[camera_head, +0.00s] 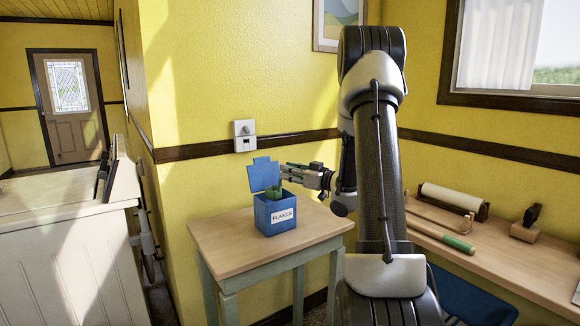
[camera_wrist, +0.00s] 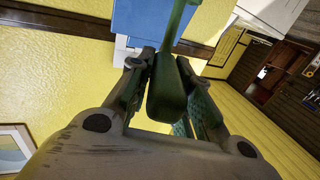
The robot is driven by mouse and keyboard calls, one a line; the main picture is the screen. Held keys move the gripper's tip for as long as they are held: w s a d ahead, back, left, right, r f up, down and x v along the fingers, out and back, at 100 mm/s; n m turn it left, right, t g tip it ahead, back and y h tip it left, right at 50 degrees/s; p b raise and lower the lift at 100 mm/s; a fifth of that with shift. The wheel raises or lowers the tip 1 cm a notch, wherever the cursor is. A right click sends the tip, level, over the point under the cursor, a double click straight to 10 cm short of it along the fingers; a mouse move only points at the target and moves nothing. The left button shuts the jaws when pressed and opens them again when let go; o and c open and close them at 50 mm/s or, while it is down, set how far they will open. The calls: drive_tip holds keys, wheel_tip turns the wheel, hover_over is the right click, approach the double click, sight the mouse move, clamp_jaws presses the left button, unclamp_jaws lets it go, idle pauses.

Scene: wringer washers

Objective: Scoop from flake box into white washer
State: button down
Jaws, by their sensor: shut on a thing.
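The blue flake box (camera_head: 275,215), labelled FLAKES, stands on a small wood-topped table with its lid (camera_head: 264,173) raised. A green scoop (camera_head: 274,192) shows at the box's open top; its lower end is hidden inside the box. My gripper (camera_head: 287,170) is level beside the raised lid, just above and to the right of the box. In the wrist view my gripper (camera_wrist: 167,62) is shut on the scoop's dark green handle (camera_wrist: 176,95), with blue of the box (camera_wrist: 140,18) beyond it. I cannot make out a white washer for certain.
The small table (camera_head: 225,238) has bare top around the box. A white panelled unit (camera_head: 75,265) stands at the left. At the right, a wooden bench (camera_head: 530,265) holds a paper roll (camera_head: 452,196) and a green-handled roller (camera_head: 458,243). A yellow wall is close behind.

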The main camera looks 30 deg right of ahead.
drive_tip(key=shift+f, duration=4.15)
drive_tip(key=shift+s+a+f, duration=0.1)
drive_tip(key=shift+s+f, duration=0.05)
drive_tip(key=shift+f, duration=0.35)
drive_tip(key=shift+s+a+f, duration=0.1)
drive_tip(key=shift+f, duration=0.4)
drive_tip(key=shift+d+r, duration=0.1)
wheel_tip(320, 180, up, 12)
hover_over(280, 191)
drive_tip(key=v, duration=0.4)
drive_tip(key=shift+s+d+r, duration=0.1)
drive_tip(key=shift+s+r, duration=0.05)
drive_tip(key=shift+r, duration=0.05)
